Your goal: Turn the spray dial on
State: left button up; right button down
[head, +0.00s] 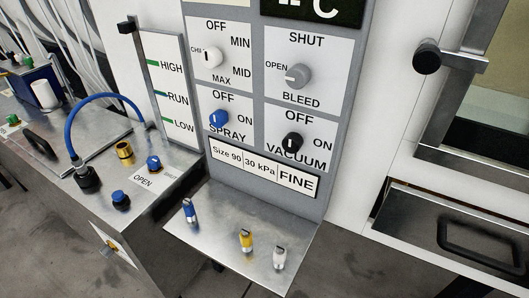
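The spray dial (217,119) is a blue knob on the upright grey control panel (258,118). Its white plate reads OFF above, ON at the right and SPRAY below. The knob is too small for me to tell which mark it points at. Neither of my grippers is in view, and nothing touches the dial.
A white knob (211,57) sits above the dial, a grey bleed knob (298,75) at upper right, and a black vacuum knob (292,142) at right. A metal shelf (215,240) below holds three small nozzles. A blue hose (105,97) arches at left.

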aim_at(219, 117)
jog(key=j+z, duration=0.15)
jog(key=z, duration=0.6)
jog(key=j+z, duration=0.3)
jog(key=j, duration=0.25)
jog(key=j+z, duration=0.3)
jog(key=j, duration=0.2)
jog(key=k+j+z, duration=0.15)
jog(key=j+z, duration=0.15)
jog(key=j, duration=0.25)
